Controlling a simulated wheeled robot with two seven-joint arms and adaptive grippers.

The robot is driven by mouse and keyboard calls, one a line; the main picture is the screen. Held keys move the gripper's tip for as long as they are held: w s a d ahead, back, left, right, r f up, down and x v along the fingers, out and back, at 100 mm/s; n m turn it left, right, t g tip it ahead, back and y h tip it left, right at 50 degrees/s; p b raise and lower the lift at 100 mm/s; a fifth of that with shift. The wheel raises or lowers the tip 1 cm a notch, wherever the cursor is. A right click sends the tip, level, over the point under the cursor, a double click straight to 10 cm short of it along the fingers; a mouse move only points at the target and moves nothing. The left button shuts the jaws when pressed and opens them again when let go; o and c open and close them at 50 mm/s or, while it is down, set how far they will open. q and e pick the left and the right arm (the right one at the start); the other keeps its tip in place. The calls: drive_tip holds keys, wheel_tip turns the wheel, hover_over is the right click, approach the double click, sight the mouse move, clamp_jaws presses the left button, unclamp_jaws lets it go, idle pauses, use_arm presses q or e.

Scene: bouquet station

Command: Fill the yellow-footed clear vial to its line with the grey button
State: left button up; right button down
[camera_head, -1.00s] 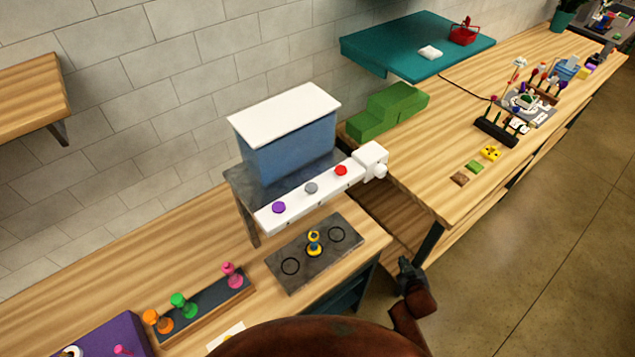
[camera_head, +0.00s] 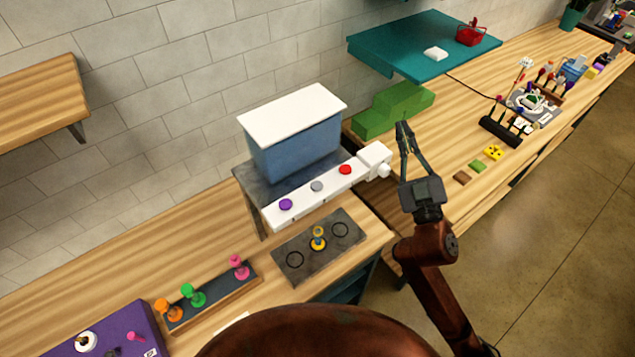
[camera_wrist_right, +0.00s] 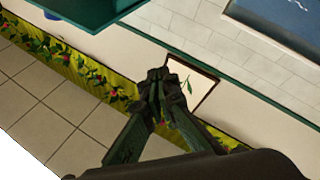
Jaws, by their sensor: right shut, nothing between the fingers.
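The yellow-footed clear vial (camera_head: 318,240) stands upright on the dark plate (camera_head: 290,265), between two black ring marks, below the white dispenser bar. The grey button (camera_head: 317,186) is on the white bar (camera_head: 268,218), between a purple button (camera_head: 286,204) and a red button (camera_head: 345,169). The vial's fill line and liquid level are too small to tell. My right gripper (camera_head: 402,127) is raised to the right of the bar, pointing up, shut and empty. In the right wrist view its fingertips (camera_wrist_right: 158,82) meet with nothing between them. My left gripper is out of view.
A blue tank (camera_head: 293,150) with a white lid stands behind the bar. A white knob end (camera_head: 376,160) is close to my right gripper. Green blocks (camera_head: 393,112) sit behind it. Orange, green and pink-topped vials stand in a rack (camera_head: 215,300) at the left front.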

drive_tip(key=s+a+r+n+g+y, duration=0.4)
drive_tip(key=a+n+g+y, duration=0.15)
drive_tip(key=a+n, duration=0.2)
drive_tip(key=s+a+r+n+g+y, duration=0.4)
drive_tip(key=s+a+n+g+y, duration=0.15)
drive_tip(key=a+n, duration=0.2)
drive_tip(key=s+a+r+n+g+y, duration=0.3)
drive_tip(key=a+n+g+y, duration=0.25)
drive_tip(key=a+n, duration=0.2)
drive_tip(key=s+a+f+n+g+h, duration=0.4)
drive_tip(key=a+f+n+g, duration=0.2)
drive_tip(key=w+f+t+h, duration=0.2)
drive_tip(key=w+f+h, duration=0.2)
drive_tip(key=f+h, duration=0.25)
drive_tip(key=w+d+m+t+h, duration=0.1)
drive_tip(key=w+d+t+h, duration=0.3)
drive_tip(key=w+d, duration=0.5)
drive_tip(key=shift+d+f+t+h, duration=0.35)
drive_tip(key=shift+f+h, duration=0.1)
drive_tip(key=shift+h, duration=0.25)
drive_tip(key=shift+m, duration=0.25)
